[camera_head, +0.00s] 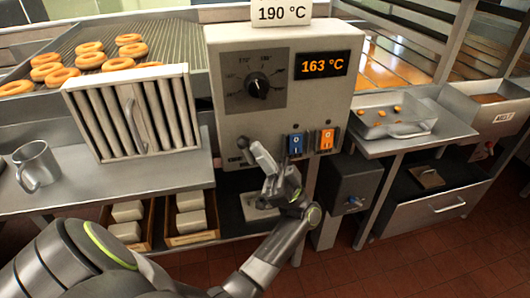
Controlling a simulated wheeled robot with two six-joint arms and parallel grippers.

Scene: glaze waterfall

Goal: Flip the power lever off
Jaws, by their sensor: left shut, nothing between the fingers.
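The grey control box (220,95) stands at the centre, with a dial (258,86) and an orange 163 °C display (321,65). My left gripper (258,152) is shut and empty in front of the box's lower left part, close to a small dark label (236,161). A pale stub shows at the fingertips; I cannot tell whether it is the power lever or part of the gripper. Whether they touch is unclear. A blue switch (296,144) and an orange switch (327,139) sit right of the gripper. My right gripper is not in view.
A slatted metal rack (138,112) stands left of the box, before doughnuts (90,60) on a wire conveyor. A metal mug (36,165) is at far left. A tray (393,122) stands on the right table. A dark box (350,182) with a handle is below.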

